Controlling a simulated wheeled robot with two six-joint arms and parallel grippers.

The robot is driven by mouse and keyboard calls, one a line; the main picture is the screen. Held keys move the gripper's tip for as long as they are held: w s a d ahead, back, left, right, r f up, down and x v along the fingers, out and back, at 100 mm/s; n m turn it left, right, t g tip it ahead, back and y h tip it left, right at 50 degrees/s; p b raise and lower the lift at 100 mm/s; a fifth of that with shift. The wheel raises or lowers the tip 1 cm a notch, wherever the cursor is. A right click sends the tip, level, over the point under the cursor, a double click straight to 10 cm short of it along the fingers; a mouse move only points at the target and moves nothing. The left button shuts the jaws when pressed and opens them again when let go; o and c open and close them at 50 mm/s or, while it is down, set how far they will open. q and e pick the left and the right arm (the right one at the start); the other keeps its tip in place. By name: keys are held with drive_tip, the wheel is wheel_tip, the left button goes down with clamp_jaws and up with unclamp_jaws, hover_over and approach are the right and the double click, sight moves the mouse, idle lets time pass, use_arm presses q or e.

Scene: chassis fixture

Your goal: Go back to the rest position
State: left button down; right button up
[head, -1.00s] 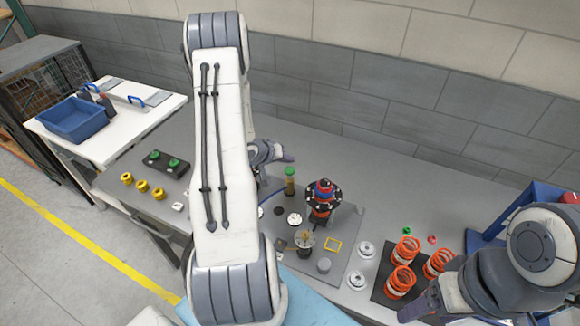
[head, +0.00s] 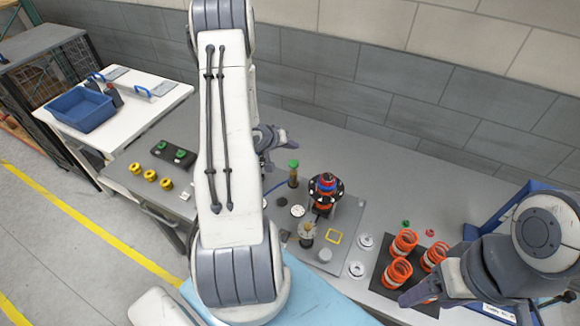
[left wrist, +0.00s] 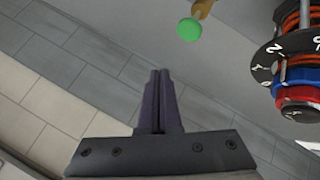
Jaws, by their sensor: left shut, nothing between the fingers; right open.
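My left gripper (head: 284,137) is shut and empty, raised above the back of the grey bench, behind a green-topped post (head: 293,174). In the left wrist view its closed fingers (left wrist: 160,78) show side by side with nothing between them. The green top (left wrist: 188,29) and the red, blue and black assembly (left wrist: 298,75) lie beyond them. In the head view this assembly (head: 325,188) stands upright on the grey fixture plate (head: 347,222). My right gripper (head: 418,291) is open at lower right, beside the orange springs; its fingertips are hard to make out.
Several orange springs (head: 404,243) stand on a dark mat (head: 380,276). White discs (head: 356,269) lie beside it. Yellow parts (head: 150,175) and a dark block with green buttons (head: 174,153) sit at left. A blue bin (head: 80,109) stands on the white table. Bench space behind the fixture is clear.

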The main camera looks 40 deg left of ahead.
idle(0.4)
use_arm(q)
drive_tip(key=d+r+m+g+y+b, duration=0.15)
drive_tip(key=d+m+b, duration=0.3)
drive_tip(key=d, duration=0.65)
drive_tip(key=d+r+m+g+b, duration=0.25)
drive_tip(key=d+b, duration=0.25)
drive_tip(key=d, duration=0.6)
drive_tip(key=s+d+m+g+b, duration=0.1)
drive_tip(key=s+d+m+b, duration=0.1)
drive_tip(key=s+d, duration=0.3)
drive_tip(key=s+d+m+g+h+b, duration=0.1)
drive_tip(key=s+d, duration=0.4)
drive_tip(key=s, duration=0.7)
drive_tip(key=s+d+m+g+b, duration=0.3)
drive_tip(key=s+d+m, duration=0.2)
drive_tip(key=s, duration=0.4)
drive_tip(key=shift+s+d+f+h, duration=0.15)
drive_tip(key=shift+s+d+h, duration=0.2)
drive_tip(key=shift+d, duration=0.1)
drive_tip(key=shift+w, duration=0.1)
